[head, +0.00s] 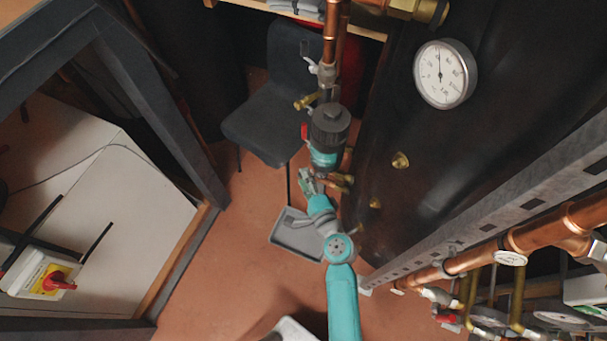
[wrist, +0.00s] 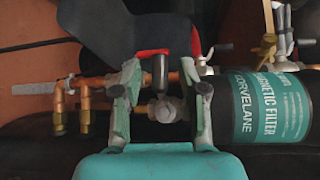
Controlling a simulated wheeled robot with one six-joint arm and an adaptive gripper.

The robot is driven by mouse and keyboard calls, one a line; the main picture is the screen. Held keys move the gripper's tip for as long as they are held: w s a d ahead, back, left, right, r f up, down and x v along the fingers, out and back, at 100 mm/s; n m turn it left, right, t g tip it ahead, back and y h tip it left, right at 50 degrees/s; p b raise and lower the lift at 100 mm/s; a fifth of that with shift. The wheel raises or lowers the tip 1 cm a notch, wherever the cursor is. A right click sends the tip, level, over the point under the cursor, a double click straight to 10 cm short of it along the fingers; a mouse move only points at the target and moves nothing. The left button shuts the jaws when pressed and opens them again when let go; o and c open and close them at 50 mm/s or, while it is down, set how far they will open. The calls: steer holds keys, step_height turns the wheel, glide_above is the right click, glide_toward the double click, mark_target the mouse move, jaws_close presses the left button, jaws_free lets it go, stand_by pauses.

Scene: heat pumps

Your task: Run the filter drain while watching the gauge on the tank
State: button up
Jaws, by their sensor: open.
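The filter (head: 328,135) is a teal canister with a dark ribbed cap on a vertical copper pipe. In the wrist view, its label reads "MAGNETIC FILTER" (wrist: 268,105). My gripper (head: 308,182) is just below the filter. In the wrist view, its open fingers (wrist: 160,92) stand on either side of a small metal fitting (wrist: 163,107) with a dark stub, beside the filter's end. Whether they touch it is unclear. The round white gauge (head: 440,75) is on the dark tank (head: 405,125); its needle points nearly straight up.
A grey tray (head: 292,236) lies on the floor below my gripper. A dark chair (head: 262,125) stands behind and left of the filter. A metal rail (head: 480,203) and copper pipes (head: 560,228) run along the right. A red switch (head: 57,281) is at lower left.

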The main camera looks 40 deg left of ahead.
steer(key=shift+x, duration=0.9)
jaws_close()
steer(key=shift+f+n, duration=0.1)
steer(key=shift+n, duration=0.2)
steer(key=shift+s+f+n+h, duration=0.1)
steer(key=shift+f+n+h, duration=0.35)
steer(key=shift+h, duration=0.45)
steer(key=shift+d+f+n+g+h, duration=0.15)
steer(key=shift+f+n+g+h, duration=0.35)
steer(key=shift+h, duration=0.3)
steer(key=shift+r, duration=0.1)
jaws_free()
